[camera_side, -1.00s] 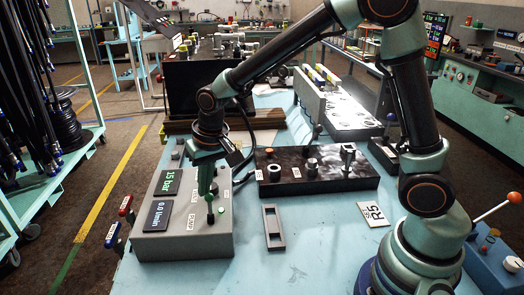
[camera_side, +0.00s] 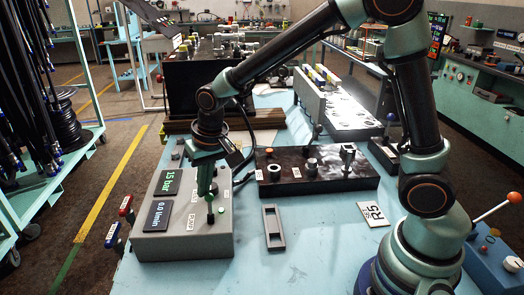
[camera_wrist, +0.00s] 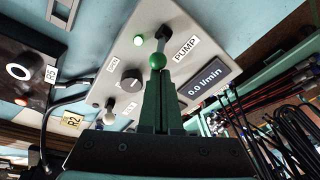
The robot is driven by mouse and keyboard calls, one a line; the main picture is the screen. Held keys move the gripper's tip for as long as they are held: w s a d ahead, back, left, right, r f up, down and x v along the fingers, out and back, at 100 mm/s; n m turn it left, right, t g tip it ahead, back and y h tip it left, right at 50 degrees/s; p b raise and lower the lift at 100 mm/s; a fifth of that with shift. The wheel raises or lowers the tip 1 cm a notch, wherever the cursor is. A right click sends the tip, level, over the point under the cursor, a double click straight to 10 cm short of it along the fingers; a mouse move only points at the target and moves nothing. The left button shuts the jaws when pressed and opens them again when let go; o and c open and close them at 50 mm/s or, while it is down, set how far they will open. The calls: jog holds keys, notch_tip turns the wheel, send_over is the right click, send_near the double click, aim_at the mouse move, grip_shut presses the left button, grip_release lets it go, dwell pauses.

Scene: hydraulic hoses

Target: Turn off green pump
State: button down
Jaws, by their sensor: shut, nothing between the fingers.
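The grey pump control box (camera_side: 180,245) stands at the left of the light blue table. Its pump lever (camera_wrist: 162,40) ends in a green ball knob (camera_wrist: 157,61) and stands beside the PUMP label (camera_wrist: 186,48). My gripper (camera_side: 207,192) is over the box, pointing down. In the wrist view my shut, empty gripper (camera_wrist: 158,80) has its fingertips right at the green knob; I cannot tell whether they touch it. A green lamp (camera_wrist: 139,40) is lit near the lever. The displays read 15 bar (camera_side: 167,182) and 0.0 l/min (camera_side: 158,214).
A black dial (camera_wrist: 131,81) sits on the box beside my fingers. A black block with several fittings (camera_side: 320,180) stands to the right, and a grey frame (camera_side: 273,243) lies in front of it. Red (camera_side: 126,205) and blue (camera_side: 113,232) handles are at the left edge.

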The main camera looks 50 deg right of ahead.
jog(key=shift+s+a+r, duration=0.1)
jog(key=shift+s+a, duration=0.1)
jog(key=shift+s+a+r, duration=0.2)
jog(key=shift+s+a, duration=0.75)
jog(key=shift+w+d, duration=0.15)
jog(key=shift+w+d+f, duration=0.4)
jog(key=shift+w, duration=0.05)
jog(key=shift+w+r, duration=0.1)
